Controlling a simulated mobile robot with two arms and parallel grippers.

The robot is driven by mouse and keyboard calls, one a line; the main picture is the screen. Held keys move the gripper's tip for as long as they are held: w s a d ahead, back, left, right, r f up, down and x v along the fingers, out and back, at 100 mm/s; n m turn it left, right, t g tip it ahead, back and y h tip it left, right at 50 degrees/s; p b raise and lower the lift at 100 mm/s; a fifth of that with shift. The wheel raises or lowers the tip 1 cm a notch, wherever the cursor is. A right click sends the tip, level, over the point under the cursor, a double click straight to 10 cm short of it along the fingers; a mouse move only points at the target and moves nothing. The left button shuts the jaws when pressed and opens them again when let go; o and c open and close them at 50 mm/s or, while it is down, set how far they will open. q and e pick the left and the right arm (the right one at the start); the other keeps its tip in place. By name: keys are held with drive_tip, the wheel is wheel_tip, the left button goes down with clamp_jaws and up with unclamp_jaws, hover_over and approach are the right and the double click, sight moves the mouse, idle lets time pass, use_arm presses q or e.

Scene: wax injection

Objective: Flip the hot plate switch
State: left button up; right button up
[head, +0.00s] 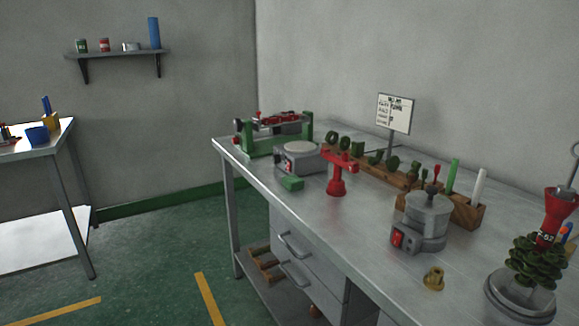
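A grey heater unit (433,240) stands on the right half of the metal workbench, with a lidded metal pot (428,212) on top. A red switch (397,238) is on its front left face; its position is too small to tell. The frame does not make certain which of the two is the hot plate. Neither of my grippers is in view.
The metal workbench (330,216) also holds a green clamp device (262,138), a red stand (338,174), a wooden rack (398,178), a brass piece (433,278) and a wax tree (534,262). Green floor (150,250) lies open at left, before another table (55,140).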

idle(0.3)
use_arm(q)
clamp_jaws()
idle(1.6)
